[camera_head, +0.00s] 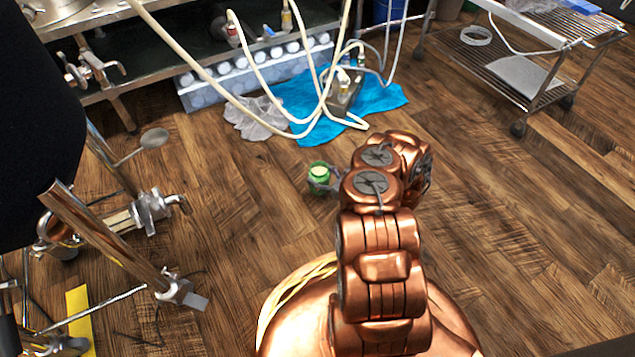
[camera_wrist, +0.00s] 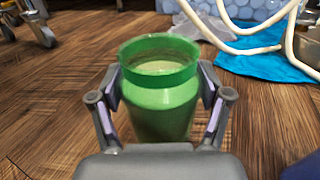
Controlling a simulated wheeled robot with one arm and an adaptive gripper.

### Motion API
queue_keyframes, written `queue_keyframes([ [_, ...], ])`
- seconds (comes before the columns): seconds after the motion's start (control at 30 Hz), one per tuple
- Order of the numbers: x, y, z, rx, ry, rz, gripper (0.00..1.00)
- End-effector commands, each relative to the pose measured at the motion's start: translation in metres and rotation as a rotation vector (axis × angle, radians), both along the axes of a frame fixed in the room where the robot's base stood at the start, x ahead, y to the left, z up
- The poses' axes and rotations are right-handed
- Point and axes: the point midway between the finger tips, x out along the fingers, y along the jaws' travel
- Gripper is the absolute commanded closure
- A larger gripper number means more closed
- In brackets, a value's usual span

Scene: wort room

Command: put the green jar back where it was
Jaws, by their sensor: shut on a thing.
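The green jar (camera_wrist: 160,95) is upright between the two fingers of my gripper (camera_wrist: 160,100) in the wrist view. The fingers press on its left and right sides, and its open top faces up. In the head view the green jar (camera_head: 319,173) shows small, left of my copper arm, with my gripper (camera_head: 322,182) around it. Behind it is wooden floor. I cannot tell whether the jar touches the floor or is held above it.
A blue cloth (camera_head: 335,95) with a metal box (camera_head: 345,92) and pale hoses lies ahead, beside crumpled clear plastic (camera_head: 258,118). A wheeled wire cart (camera_head: 520,60) stands at the upper right. Metal pipe fittings (camera_head: 120,225) stand at left. The floor (camera_head: 520,220) at right is clear.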

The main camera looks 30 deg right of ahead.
Motion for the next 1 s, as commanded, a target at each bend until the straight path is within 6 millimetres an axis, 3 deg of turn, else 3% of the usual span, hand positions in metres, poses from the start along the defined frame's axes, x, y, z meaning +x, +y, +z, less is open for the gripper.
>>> queue_keyframes([
  [0.17,0.010,0.001,-0.002,-0.001,-0.003,0.000,0.73],
  [0.43,0.010,0.001,-0.037,-0.001,0.000,0.000,0.73],
  [0.87,0.010,0.001,-0.039,-0.001,-0.001,0.000,0.73],
  [0.9,0.010,0.001,-0.038,-0.001,-0.001,0.000,0.19],
  [1.0,0.010,0.001,-0.038,-0.001,-0.001,0.000,0.09],
])
